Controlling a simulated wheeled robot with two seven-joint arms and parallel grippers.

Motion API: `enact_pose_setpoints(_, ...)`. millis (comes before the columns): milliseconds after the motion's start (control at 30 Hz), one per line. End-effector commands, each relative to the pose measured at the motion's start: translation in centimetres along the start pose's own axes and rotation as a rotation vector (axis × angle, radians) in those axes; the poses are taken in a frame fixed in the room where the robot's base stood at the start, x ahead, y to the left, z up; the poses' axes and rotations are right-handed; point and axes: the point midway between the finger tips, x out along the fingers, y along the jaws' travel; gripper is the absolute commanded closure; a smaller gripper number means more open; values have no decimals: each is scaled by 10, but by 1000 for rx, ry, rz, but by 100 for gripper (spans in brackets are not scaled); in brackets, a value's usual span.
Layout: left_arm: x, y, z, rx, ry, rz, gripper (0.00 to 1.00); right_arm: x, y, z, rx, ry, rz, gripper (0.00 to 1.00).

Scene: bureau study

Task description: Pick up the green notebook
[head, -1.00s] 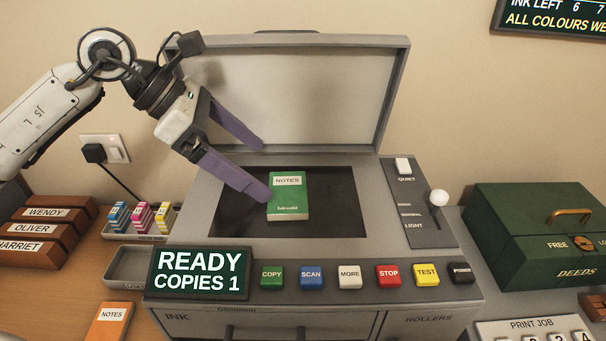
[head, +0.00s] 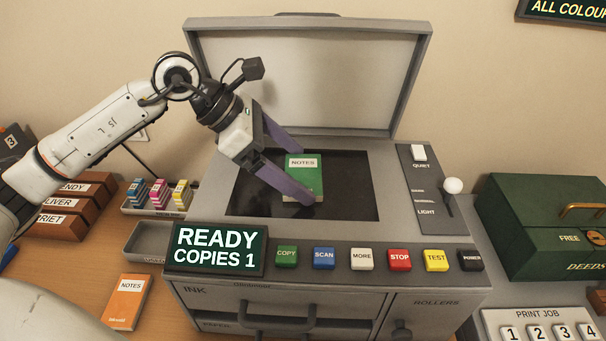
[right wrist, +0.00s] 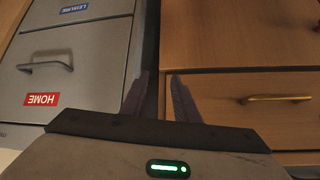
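The green notebook (head: 309,180), with a white NOTES label, lies on the dark glass of the copier (head: 345,200) under the raised lid. My left gripper (head: 304,177) is open over it. One purple finger ends by its top edge and the other crosses its lower left corner; I cannot tell if either touches it. My right gripper (right wrist: 158,92) shows only in the right wrist view. Its fingers are apart with nothing between them, in front of drawer fronts.
The raised lid (head: 310,75) stands behind the glass. Coloured buttons (head: 324,258) line the copier's front. A green deeds box (head: 540,220) stands at the right. An orange notebook (head: 126,302) lies on the desk at the left, near ink cartridges (head: 160,194).

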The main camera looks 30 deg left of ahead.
Motion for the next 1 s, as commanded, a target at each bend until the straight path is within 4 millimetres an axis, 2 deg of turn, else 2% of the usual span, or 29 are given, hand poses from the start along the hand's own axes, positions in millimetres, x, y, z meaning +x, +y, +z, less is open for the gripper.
enact_pose_setpoints(467, -7, -4, 5, 3, -2, 3, 30, 2, 1, -6, -3, 17, 1, 72)
enact_pose_setpoints(833, -55, -3, 48, 3, -5, 4, 30, 0, 1, -8, -4, 16, 1, 72)
enact_pose_setpoints(1000, -56, -37, 38, 5, 3, 1, 30, 8, 1, 1, -6, 11, 0, 72)
